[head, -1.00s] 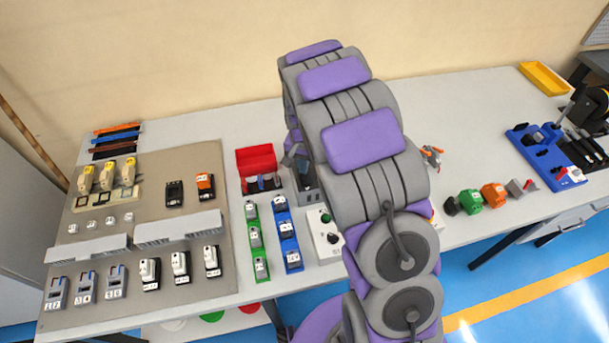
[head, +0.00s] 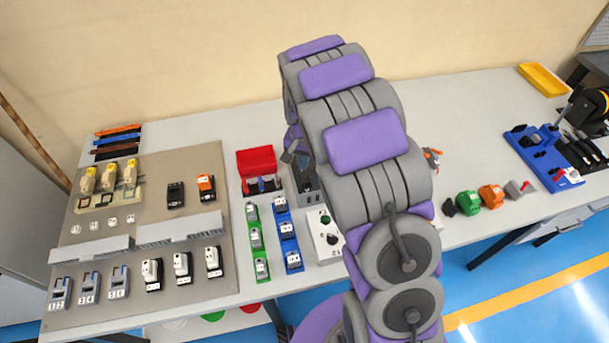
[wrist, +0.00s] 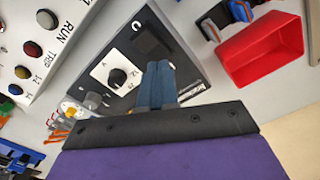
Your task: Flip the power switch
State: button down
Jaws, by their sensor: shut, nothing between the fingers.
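My gripper (wrist: 160,68) shows in the wrist view as two blue-grey fingers side by side, shut with nothing between them. They point over a dark grey box (wrist: 183,52). The box has a white plate with a black rotary knob (wrist: 117,77). A second black part (wrist: 150,42) on its face lies just beyond the fingertips. I cannot tell for sure which part is the power switch, or whether the fingers touch the box. In the head view the dark box (head: 309,187) is partly hidden behind my arm, and my gripper is mostly hidden too.
A red bin (wrist: 262,50) lies right of the box in the wrist view. A white panel (wrist: 45,22) with several coloured lamps is at upper left. In the head view, green (head: 256,240) and blue (head: 288,235) rails stand left of a white control box (head: 322,240).

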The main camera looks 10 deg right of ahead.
aim_at(304, 175)
notch_tip(304, 175, up, 4)
jog(key=shift+p, duration=0.8)
jog(key=s+r+n, duration=0.2)
jog(key=s+r, duration=1)
jog(key=s, duration=0.4)
jog(key=s+r+n+g, duration=0.1)
jog(key=s+n, duration=0.1)
jog(key=s, duration=0.8)
jog(key=s+r+n, duration=0.2)
jog(key=s, duration=0.9)
jog(key=shift+g, duration=0.4)
jog(key=shift+s+d+r, duration=0.1)
jog(key=shift+d+r, duration=0.05)
jog(key=shift+r, duration=0.1)
